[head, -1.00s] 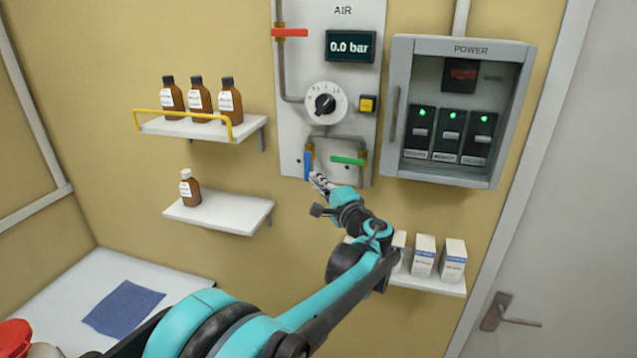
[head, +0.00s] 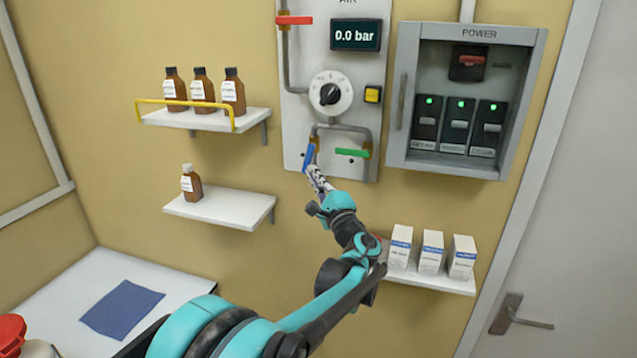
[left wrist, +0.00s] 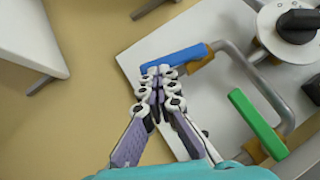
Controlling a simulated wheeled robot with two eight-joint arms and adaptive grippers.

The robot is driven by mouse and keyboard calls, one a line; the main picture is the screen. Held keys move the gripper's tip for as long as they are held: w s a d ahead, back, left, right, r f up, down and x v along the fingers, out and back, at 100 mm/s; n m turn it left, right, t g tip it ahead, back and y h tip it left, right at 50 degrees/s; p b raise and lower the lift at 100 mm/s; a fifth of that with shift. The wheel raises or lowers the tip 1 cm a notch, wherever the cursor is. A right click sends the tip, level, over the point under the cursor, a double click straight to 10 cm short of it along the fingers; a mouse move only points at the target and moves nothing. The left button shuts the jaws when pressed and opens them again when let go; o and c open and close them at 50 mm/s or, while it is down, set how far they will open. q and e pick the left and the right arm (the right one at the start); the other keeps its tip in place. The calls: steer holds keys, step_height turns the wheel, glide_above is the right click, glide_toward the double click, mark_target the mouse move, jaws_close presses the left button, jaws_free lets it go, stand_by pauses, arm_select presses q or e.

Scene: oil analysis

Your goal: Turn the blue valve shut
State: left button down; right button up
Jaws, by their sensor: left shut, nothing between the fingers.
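The blue valve (head: 309,157) is a lever at the bottom left of the AIR panel (head: 295,115). It points down along its pipe, its lower end tilted slightly left. It also shows in the left wrist view (left wrist: 175,59). My left gripper (head: 316,174) is shut and empty, its fingertips at the free lower end of the blue lever. In the left wrist view the fingertips (left wrist: 158,74) overlap the lever's edge; I cannot tell if they press on it. My right gripper is not in view.
A green lever (head: 352,153) lies crosswise just right of the blue one. A red lever (head: 294,20), a dial (head: 330,92) and a 0.0 bar display (head: 356,35) are above. The POWER cabinet (head: 398,100) stands right. Shelves hold bottles (head: 191,182) and boxes (head: 431,252).

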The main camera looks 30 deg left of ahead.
arm_select(q)
steer(key=m+t, duration=0.1)
steer(key=a+m+t+b, duration=0.1)
steer(key=a+m+b, duration=0.1)
steer(key=shift+s+f+t, duration=0.25)
steer(key=shift+t, duration=0.15)
steer(key=shift+g, duration=0.3)
steer(key=shift+s+a+r, duration=0.2)
steer(key=shift+a+r, duration=0.3)
steer(key=shift+a, duration=0.3)
steer(key=shift+s+a+r, duration=0.15)
steer(key=shift+a+r, duration=0.4)
steer(key=shift+a, duration=0.2)
steer(key=shift+s+a+r, duration=0.2)
steer(key=shift+a+r, duration=0.3)
steer(key=shift+a, duration=0.3)
steer(key=shift+r, duration=0.1)
